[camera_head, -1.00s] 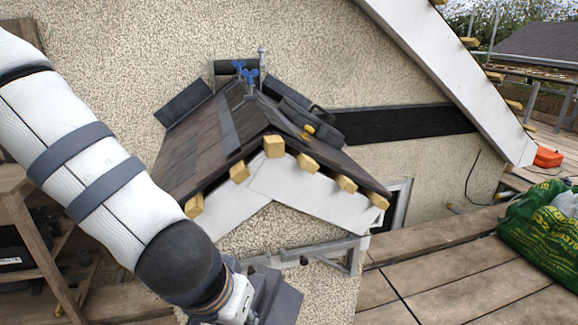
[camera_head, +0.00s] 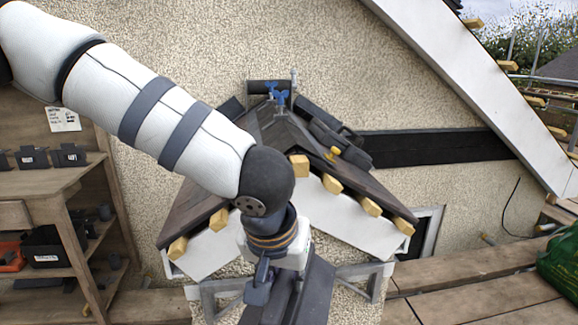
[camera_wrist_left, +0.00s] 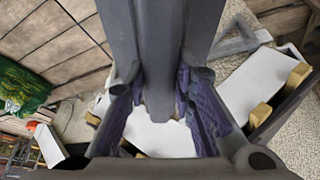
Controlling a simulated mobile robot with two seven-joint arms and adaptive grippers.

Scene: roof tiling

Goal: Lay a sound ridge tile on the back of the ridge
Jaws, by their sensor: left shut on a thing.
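My left gripper (camera_head: 262,282) is in front of the small gabled roof and below its eaves. It is shut on a long dark grey ridge tile (camera_head: 312,290). In the left wrist view the tile (camera_wrist_left: 165,45) runs up between the two purple-padded fingers (camera_wrist_left: 160,112). The small roof (camera_head: 190,205) has dark slopes, and my left arm hides part of its left slope and ridge. Blue clamp-like fittings (camera_head: 279,97) stand at the back of the ridge, by a dark cylindrical piece (camera_head: 265,87) against the wall. My right gripper is not in view.
Yellow rafter ends (camera_head: 370,206) stick out under the eaves. A wooden shelf (camera_head: 50,182) with dark pieces stands left. Planking (camera_head: 470,300) and a green bag (camera_head: 562,262) are at right.

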